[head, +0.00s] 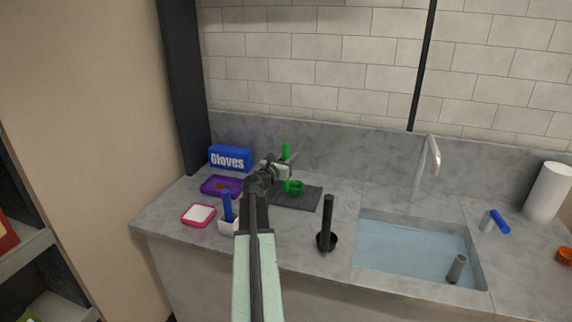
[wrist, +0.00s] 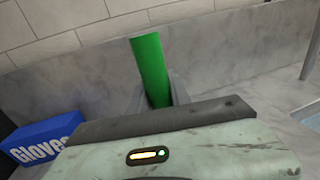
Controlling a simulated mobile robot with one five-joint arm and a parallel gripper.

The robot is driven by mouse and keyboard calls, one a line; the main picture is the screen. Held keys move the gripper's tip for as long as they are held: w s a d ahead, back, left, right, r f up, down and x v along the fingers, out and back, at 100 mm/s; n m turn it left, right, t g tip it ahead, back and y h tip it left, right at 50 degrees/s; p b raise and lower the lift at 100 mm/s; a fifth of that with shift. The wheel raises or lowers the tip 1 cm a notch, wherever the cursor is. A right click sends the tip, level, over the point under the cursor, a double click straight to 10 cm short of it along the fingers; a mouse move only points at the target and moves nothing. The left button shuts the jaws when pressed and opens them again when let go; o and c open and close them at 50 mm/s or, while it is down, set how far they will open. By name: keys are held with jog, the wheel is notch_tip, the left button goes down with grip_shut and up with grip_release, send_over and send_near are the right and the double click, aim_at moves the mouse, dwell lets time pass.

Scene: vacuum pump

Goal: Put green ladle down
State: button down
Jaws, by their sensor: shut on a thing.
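The green ladle (head: 293,187) is in the head view near the back of the counter, above or on a dark grey mat (head: 308,199). Its bowl shows low, and its handle rises above my gripper (head: 284,165). In the wrist view the green handle (wrist: 149,68) stands nearly upright, slightly tilted, between the fingers of my gripper (wrist: 160,97). My gripper is shut on the handle. I cannot tell whether the bowl touches the mat.
A blue gloves box (head: 230,157), a purple tray (head: 221,186), a pink-rimmed dish (head: 198,214) and a white cup with a blue handle (head: 227,206) stand left. A black ladle (head: 327,224) stands front right of the mat. The water-filled sink (head: 415,250) lies right.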

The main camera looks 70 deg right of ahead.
jog(key=shift+w+a+f, duration=0.1)
jog(key=shift+w+f, duration=0.1)
jog(key=shift+w, duration=0.05)
jog(key=shift+f, duration=0.2)
jog(key=c, duration=1.2)
grip_release()
jog(key=shift+r, duration=0.1)
jog(key=shift+r+p, duration=0.3)
jog(key=shift+p, duration=0.1)
jog(key=a, duration=0.4)
jog(key=w+a, duration=0.1)
jog(key=a, duration=0.7)
jog(key=shift+w+f, duration=0.2)
jog(key=shift+w, duration=0.1)
